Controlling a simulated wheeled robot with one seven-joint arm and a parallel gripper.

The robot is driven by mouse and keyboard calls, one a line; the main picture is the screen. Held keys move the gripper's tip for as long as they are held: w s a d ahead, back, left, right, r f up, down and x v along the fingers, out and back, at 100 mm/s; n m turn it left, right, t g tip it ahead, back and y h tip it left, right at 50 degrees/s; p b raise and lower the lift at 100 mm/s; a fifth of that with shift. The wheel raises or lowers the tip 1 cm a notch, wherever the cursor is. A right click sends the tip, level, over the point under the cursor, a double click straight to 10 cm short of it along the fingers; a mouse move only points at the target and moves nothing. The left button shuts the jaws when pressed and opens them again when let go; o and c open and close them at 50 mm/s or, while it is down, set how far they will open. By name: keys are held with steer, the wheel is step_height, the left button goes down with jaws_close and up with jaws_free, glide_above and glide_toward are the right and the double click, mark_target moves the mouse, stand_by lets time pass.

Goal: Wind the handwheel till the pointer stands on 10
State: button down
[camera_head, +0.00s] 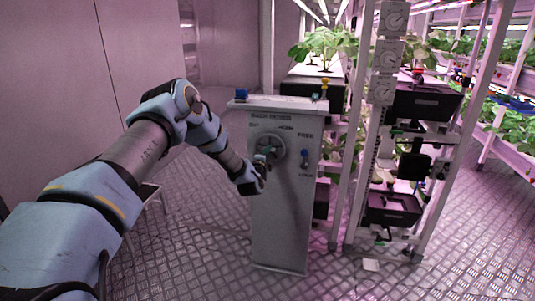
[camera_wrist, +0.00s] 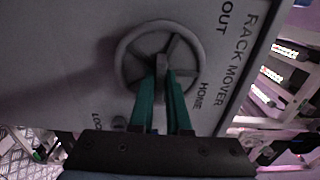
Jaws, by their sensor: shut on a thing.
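The grey handwheel (camera_head: 277,142) is on the front of a pale cabinet (camera_head: 281,215) lettered "RACK MOVER". In the wrist view the spoked handwheel (camera_wrist: 121,61) fills the upper middle. My gripper (camera_head: 264,158) reaches the wheel's lower left from the left. In the wrist view its green fingers (camera_wrist: 162,76) are shut on a grey handle (camera_wrist: 161,66) at the wheel. The fingers hide part of the lower rim. "OUT", "HOME" and a partly hidden "LOC…" are lettered around the wheel. I cannot make out a pointer or the number 10.
Three round dials (camera_head: 388,54) hang on a post right of the cabinet, too small to read. A blue knob (camera_head: 305,153) is right of the wheel. Plant racks (camera_head: 511,137) stand at the right. Open metal floor (camera_head: 190,245) lies left of the cabinet.

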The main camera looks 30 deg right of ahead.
steer(key=shift+f+n+b, duration=0.15)
steer(key=shift+n+b, duration=0.15)
steer(key=shift+b, duration=0.5)
steer(key=shift+n+b, duration=12.25)
steer(key=shift+n, duration=4.25)
steer(key=c, duration=0.9)
jaws_free()
